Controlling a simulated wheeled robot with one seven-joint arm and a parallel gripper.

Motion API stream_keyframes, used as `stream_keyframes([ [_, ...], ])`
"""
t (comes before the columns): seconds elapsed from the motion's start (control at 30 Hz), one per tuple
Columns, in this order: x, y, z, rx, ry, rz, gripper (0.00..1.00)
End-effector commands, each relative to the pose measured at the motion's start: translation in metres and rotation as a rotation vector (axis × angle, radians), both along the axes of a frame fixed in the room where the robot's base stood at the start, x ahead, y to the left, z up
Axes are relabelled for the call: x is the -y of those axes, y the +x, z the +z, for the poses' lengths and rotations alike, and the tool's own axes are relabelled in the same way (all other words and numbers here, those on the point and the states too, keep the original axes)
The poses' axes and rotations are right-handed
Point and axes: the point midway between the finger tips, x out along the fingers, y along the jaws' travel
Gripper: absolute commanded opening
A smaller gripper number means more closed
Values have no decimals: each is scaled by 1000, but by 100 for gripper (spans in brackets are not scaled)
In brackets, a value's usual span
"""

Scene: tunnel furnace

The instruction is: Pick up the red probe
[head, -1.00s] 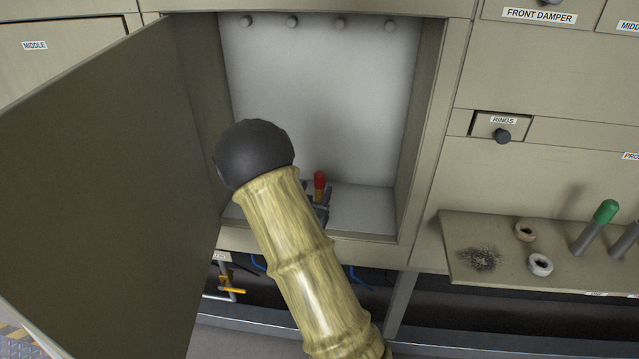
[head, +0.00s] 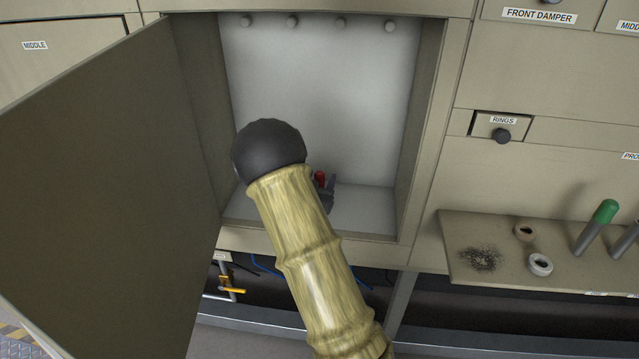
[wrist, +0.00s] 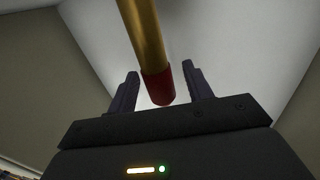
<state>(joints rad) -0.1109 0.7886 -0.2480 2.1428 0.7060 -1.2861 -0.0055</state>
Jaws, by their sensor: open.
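The red probe has a brass-coloured shaft and a red end cap (wrist: 158,88). In the wrist view it runs down from the top edge, with its cap between the two dark fingers of my gripper (wrist: 160,69). The fingers are apart, with gaps visible on both sides of the probe. In the head view the red cap (head: 319,178) shows inside the open cabinet, just right of my arm. My arm hides the rest of the probe and most of my gripper (head: 327,194).
The cabinet door (head: 110,190) stands open on the left, and the cabinet's right wall (head: 420,130) is close by. A shelf (head: 500,275) at right holds white rings (head: 540,264) and a green-capped probe (head: 597,228). A small RINGS drawer (head: 510,120) is above it.

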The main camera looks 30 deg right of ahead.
Motion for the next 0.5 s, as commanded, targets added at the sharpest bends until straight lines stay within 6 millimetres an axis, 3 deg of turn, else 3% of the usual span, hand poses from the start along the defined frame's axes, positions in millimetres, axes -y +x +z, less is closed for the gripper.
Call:
stream_keyframes([
  [0.27, 0, 0, 0, 0, 0, 0, 51],
  [0.5, 0, 0, 0, 1, 1, 0, 7],
])
